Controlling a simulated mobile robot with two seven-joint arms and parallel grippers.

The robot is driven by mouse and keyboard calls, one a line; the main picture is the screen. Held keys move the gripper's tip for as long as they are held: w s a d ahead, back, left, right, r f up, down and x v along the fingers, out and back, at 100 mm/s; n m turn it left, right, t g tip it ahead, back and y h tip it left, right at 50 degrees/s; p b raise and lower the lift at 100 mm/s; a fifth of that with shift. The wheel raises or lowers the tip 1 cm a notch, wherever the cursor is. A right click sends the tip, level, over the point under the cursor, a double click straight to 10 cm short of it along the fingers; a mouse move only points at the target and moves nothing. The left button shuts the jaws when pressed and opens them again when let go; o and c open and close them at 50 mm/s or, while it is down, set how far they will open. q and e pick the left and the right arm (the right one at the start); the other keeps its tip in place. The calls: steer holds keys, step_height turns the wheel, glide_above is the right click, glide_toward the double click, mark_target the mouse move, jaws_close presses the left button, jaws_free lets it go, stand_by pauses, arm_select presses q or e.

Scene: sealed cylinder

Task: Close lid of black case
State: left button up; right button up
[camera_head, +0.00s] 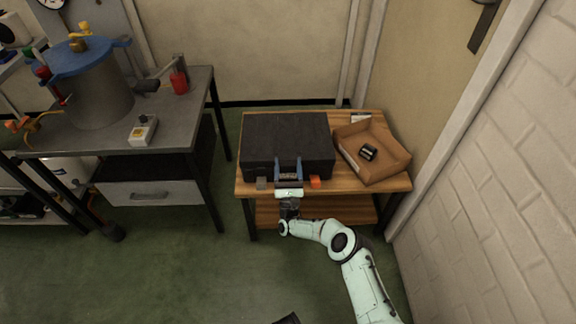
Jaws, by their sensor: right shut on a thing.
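The black case (287,134) lies on the wooden table, and its lid appears to be down flat, though a small gap at the seam would be too fine to see. My right gripper (289,170) is at the middle of the case's front side, its two blue-grey fingers pointing up against it. It is shut on what looks like the case's handle, mostly hidden between the fingers. My left gripper is out of view.
The wooden table (390,183) also bears a brown open tray (395,165) with a small black object (368,152). A brick wall is at the right. A grey workbench (185,125) with a blue-topped cylinder (95,85) stands left.

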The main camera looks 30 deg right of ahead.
steer(key=shift+s+f, duration=0.1)
steer(key=shift+f, duration=0.75)
steer(key=o, duration=1.4)
steer(key=shift+s, duration=0.1)
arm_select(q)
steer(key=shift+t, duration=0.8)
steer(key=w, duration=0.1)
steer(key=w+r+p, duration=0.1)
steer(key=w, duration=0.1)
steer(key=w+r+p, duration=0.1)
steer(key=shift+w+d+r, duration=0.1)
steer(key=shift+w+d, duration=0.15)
arm_select(e)
steer(key=v, duration=1.2)
steer(key=shift+s+a+r, duration=0.2)
steer(key=shift+s+a, duration=0.15)
steer(key=shift+s, duration=0.1)
